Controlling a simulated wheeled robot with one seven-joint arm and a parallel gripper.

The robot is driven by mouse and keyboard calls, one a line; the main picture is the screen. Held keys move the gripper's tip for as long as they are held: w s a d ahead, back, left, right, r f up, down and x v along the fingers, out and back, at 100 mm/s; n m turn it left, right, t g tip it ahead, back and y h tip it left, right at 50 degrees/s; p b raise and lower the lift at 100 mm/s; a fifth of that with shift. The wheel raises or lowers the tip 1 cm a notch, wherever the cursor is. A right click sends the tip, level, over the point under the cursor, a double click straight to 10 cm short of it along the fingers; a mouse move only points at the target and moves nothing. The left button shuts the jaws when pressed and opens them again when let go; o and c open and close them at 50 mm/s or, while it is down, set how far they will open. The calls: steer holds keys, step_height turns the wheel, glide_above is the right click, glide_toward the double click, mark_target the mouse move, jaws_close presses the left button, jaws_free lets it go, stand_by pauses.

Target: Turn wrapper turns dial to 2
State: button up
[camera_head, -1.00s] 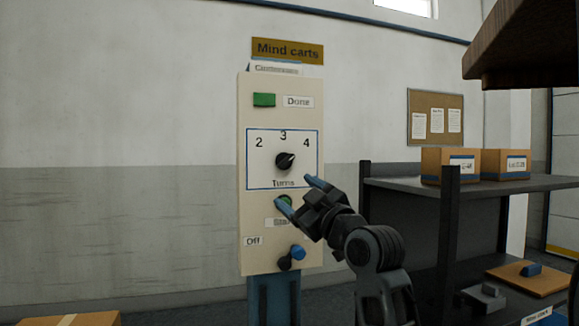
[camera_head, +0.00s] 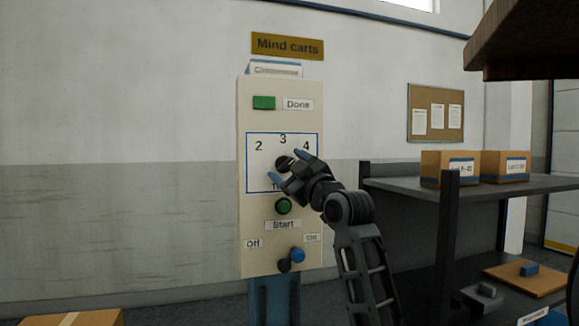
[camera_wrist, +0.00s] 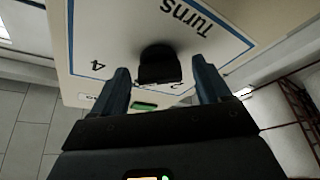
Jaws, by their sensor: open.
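The turns dial (camera_head: 283,162) is a black knob on the cream control panel (camera_head: 254,218), inside a blue outline with the marks 2, 3 and 4. Its pointer is partly hidden by my gripper in the head view, so its present setting is unclear. My gripper (camera_head: 284,166) is open at the dial, with one blue finger to its upper right and one to its lower left. In the wrist view, the dial (camera_wrist: 160,66) sits between the two fingers, with a gap visible on each side. I cannot tell whether either finger touches it.
An Off/On knob (camera_head: 285,265) sits at the panel's bottom. A dark shelf (camera_head: 400,183) with cartons (camera_head: 450,169) stands to the right.

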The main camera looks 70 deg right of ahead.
steer(key=c, duration=1)
steer(key=shift+c, duration=0.2)
steer(key=shift+n+b, duration=0.3)
steer(key=shift+b, duration=0.05)
steer(key=n+y+b, duration=0.1)
steer(key=n, duration=0.2)
steer(key=n+g+y+b, duration=0.1)
steer(key=n+b, duration=0.1)
steer(key=n, duration=0.1)
steer(key=n+y+b, duration=0.2)
steer(key=n, duration=0.2)
steer(key=shift+s+d+r, duration=0.1)
steer(key=shift+r, duration=0.1)
steer(key=n+g+b, duration=0.1)
steer(key=n+g, duration=0.1)
steer(key=n, duration=0.2)
steer(key=shift+r+n, duration=0.15)
steer(key=shift+n, duration=0.15)
steer(key=n+g, duration=0.2)
steer(key=n, duration=0.1)
steer(key=shift+n, duration=0.3)
steer(key=shift+g, duration=0.4)
